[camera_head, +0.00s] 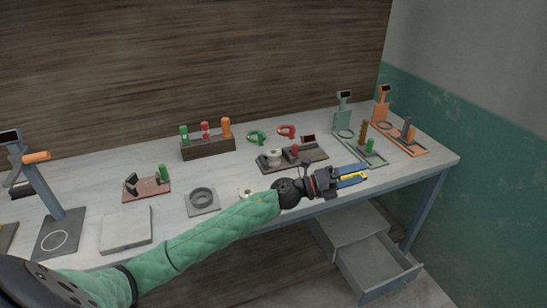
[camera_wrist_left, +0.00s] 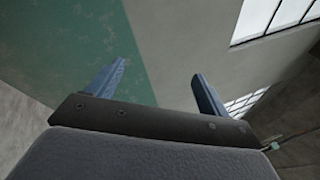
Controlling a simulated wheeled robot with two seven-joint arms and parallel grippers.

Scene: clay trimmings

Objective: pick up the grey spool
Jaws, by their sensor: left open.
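A pale grey-beige spool (camera_head: 273,157) stands on a dark tray (camera_head: 310,157) near the middle of the table. Another pale round piece (camera_head: 245,192) sits closer to the front, partly hidden behind my left arm. I cannot tell for sure which of them is the grey spool. My left gripper (camera_head: 362,178) is open and empty over the front right of the table, to the right of both pieces. Its two blue fingers also show apart in the left wrist view (camera_wrist_left: 162,85), with only wall, window and floor beyond them. My right gripper is not in view.
A grey square with a ring (camera_head: 202,205) and a white slab (camera_head: 125,243) lie left of my arm. A dark rack (camera_head: 208,149) holds green, red and orange pieces. Green (camera_head: 343,120) and orange (camera_head: 382,108) stands are at right. An open drawer (camera_head: 380,270) juts out below.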

